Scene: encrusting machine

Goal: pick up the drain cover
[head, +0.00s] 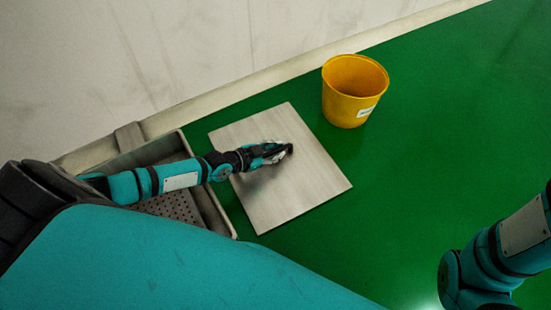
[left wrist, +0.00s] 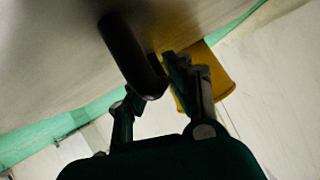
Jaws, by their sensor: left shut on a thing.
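The drain cover (head: 315,185) is a flat, square, pale grey plate with a black handle near its middle. In the head view it is over the green floor, right of the open drain (head: 172,150). I cannot tell whether it touches the floor. My left gripper (head: 285,150) is shut on the black handle. In the left wrist view the handle (left wrist: 128,45) stands out from the cover (left wrist: 55,55), between the fingers of the left gripper (left wrist: 157,95). My right arm shows at the lower right of the head view, but its gripper is out of frame.
A yellow bucket (head: 352,98) with a white label stands on the green floor just beyond the cover's far corner. The drain holds a perforated tray (head: 175,207). A pale wall (head: 200,45) runs along the back. The floor at the right is clear.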

